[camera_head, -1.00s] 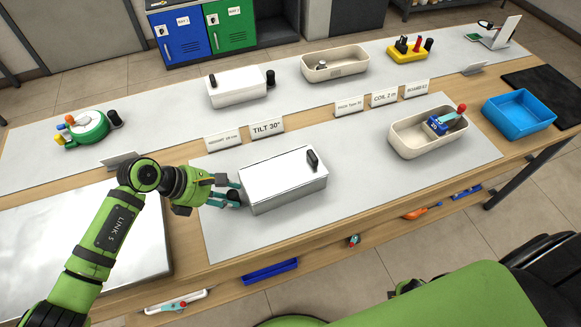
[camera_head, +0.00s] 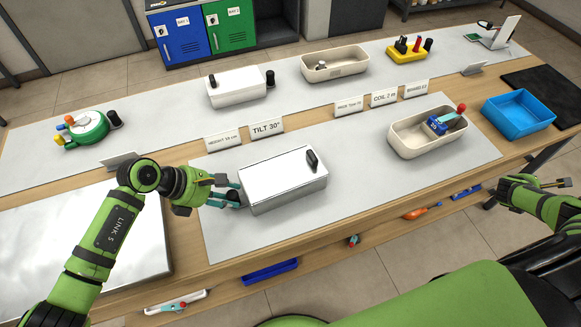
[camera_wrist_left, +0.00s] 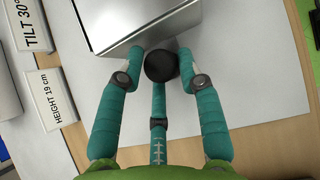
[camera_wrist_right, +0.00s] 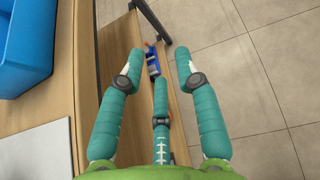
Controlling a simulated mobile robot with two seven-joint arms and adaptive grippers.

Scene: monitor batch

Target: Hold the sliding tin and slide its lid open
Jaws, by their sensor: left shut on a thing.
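The sliding tin (camera_head: 284,182) is a silver box lying on the grey mat in the middle of the bench. A black upright grip (camera_head: 311,160) stands near the right end of its lid, which looks closed. My left gripper (camera_head: 234,189) is at the tin's left end. In the left wrist view its fingers are shut on a round black knob (camera_wrist_left: 161,66) beside the tin's end wall (camera_wrist_left: 120,22). My right gripper (camera_head: 558,183) is at the right edge, off the bench front. Its fingers are apart and empty in the right wrist view (camera_wrist_right: 157,62).
A beige tray (camera_head: 400,143) with a blue tool stands right of the tin, and a blue bin (camera_head: 519,124) beyond it. Label cards (camera_head: 267,127) stand behind the tin. A similar white tin (camera_head: 236,91) is farther back. The mat in front of the tin is clear.

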